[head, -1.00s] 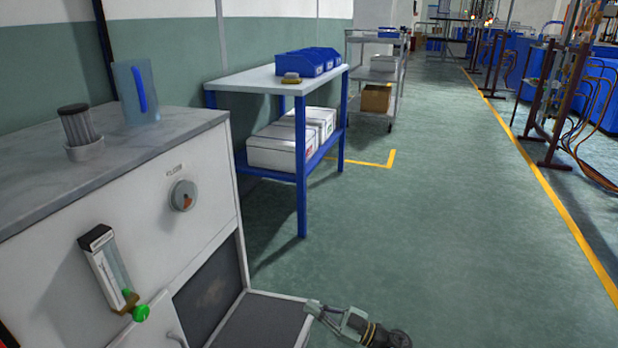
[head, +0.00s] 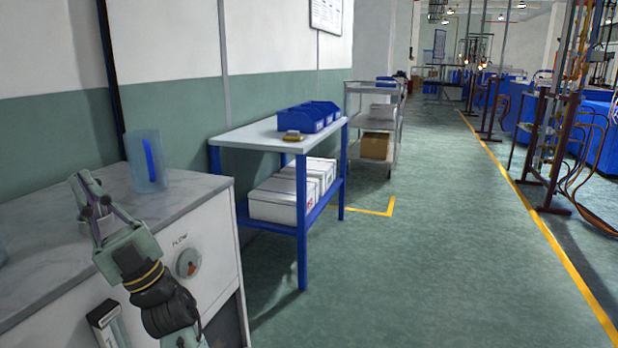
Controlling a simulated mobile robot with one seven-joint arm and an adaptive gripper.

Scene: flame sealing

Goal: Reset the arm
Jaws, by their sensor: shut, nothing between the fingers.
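My gripper (head: 93,199) is at the left of the head view, raised in front of the grey-topped white cabinet (head: 215,215). Its fingers are shut and empty. My arm comes up from the bottom edge of the view and covers part of the cabinet front.
A clear blue container (head: 147,163) stands on the cabinet top. The cabinet front bears a flow knob (head: 188,263) and a flow meter (head: 106,326). A blue-legged table (head: 262,136) with blue bins (head: 303,118) stands beyond. The floor (head: 420,270) to the right is clear.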

